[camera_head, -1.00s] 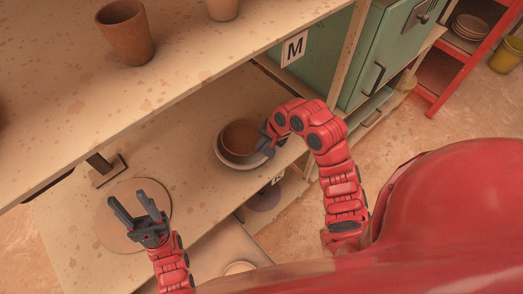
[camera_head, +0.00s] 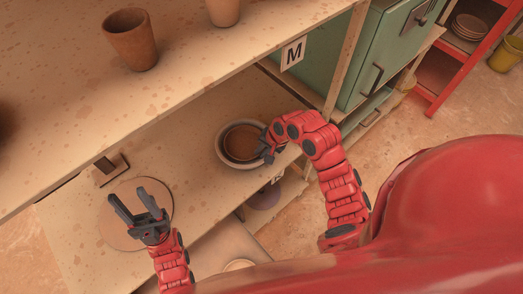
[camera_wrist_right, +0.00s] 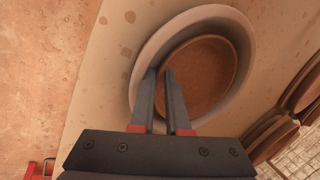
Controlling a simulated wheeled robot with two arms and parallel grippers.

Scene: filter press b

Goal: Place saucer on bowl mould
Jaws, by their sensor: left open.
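The saucer (camera_head: 243,142) is a round reddish-brown piece. It lies within the outline of the pale bowl mould (camera_head: 219,153), near the front edge of the lower shelf. In the right wrist view the saucer (camera_wrist_right: 205,78) shows inside the mould's pale rim (camera_wrist_right: 246,45). I cannot tell whether it rests there or is held just above. My right gripper (camera_wrist_right: 160,72) has its fingertips at the saucer's near rim, with a narrow gap between them. Whether they grip the rim is unclear. My left gripper (camera_head: 131,203) is open and empty above a round board.
The round board (camera_head: 122,238) lies on the lower shelf (camera_head: 175,165). Brown pots (camera_head: 131,40) stand on the upper shelf, which overhangs behind. An M sign (camera_head: 292,53) hangs at its edge. A green cabinet (camera_head: 345,50) stands to the right. Shelf space left of the mould is clear.

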